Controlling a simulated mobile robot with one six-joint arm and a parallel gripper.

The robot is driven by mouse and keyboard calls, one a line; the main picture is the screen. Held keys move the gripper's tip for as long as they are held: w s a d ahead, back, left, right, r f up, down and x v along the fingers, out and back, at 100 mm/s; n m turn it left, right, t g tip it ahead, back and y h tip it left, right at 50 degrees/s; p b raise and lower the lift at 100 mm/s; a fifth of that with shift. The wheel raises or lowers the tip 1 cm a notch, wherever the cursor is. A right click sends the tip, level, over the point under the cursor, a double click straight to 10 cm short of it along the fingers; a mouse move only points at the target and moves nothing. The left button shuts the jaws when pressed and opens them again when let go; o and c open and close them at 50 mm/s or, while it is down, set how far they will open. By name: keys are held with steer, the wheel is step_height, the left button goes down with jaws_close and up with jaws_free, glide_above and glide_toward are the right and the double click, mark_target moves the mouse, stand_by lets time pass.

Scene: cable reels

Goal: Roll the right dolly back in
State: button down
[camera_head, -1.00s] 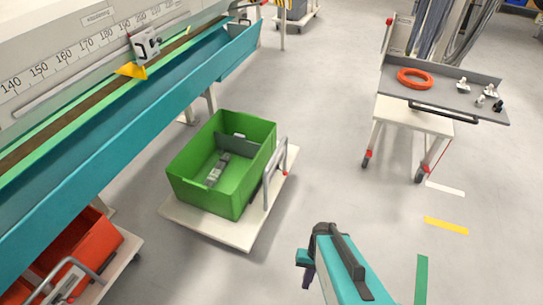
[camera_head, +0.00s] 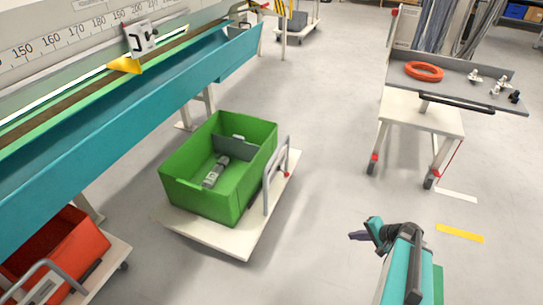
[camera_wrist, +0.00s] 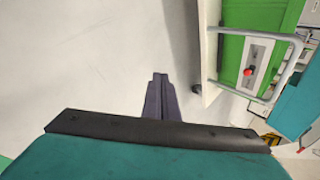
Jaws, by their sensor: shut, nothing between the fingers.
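The right dolly (camera_head: 228,238) is a pale flat platform carrying a green crate (camera_head: 190,197). It stands on the open floor in front of the teal bench. Its bent metal handle (camera_head: 267,188) rises at its right side, with a red knob (camera_head: 286,174) near it. My gripper (camera_head: 353,237) is to the right of the dolly and apart from it, pointing left, shut and empty. In the wrist view my dark fingers (camera_wrist: 158,85) are together over bare floor. The dolly's handle (camera_wrist: 283,72) and green crate (camera_wrist: 229,55) show right of them.
The teal bench (camera_head: 130,125) with a ruler runs along the left. Another dolly with a red crate (camera_head: 82,246) sits under its near end. A wheeled trolley (camera_head: 425,108) with an orange ring (camera_head: 424,71) stands at the right. The floor between gripper and dolly is clear.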

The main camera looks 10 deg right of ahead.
steer(key=d+r+m+t+h+b, duration=0.2)
steer(key=d+m+t+b, duration=0.15)
steer(key=d, duration=1.05)
steer(key=s+d+r+m+t+h+b, duration=0.1)
steer(key=s+d+r+m+h+b, duration=0.1)
steer(key=s+d, duration=0.3)
steer(key=s+d+r+m+t+h+b, duration=0.2)
steer(key=s+d+r+h+b, duration=0.2)
steer(key=d, duration=1)
steer(key=s+d+r+m+t+h+b, duration=0.2)
steer(key=s+d+r+m+h+b, duration=0.1)
steer(key=d, duration=0.7)
steer(key=s+r+b, duration=0.1)
steer(key=s+r, duration=0.1)
steer(key=shift+s+b, duration=0.3)
steer(key=shift+s, duration=0.1)
steer(key=c, duration=2.5)
jaws_free()
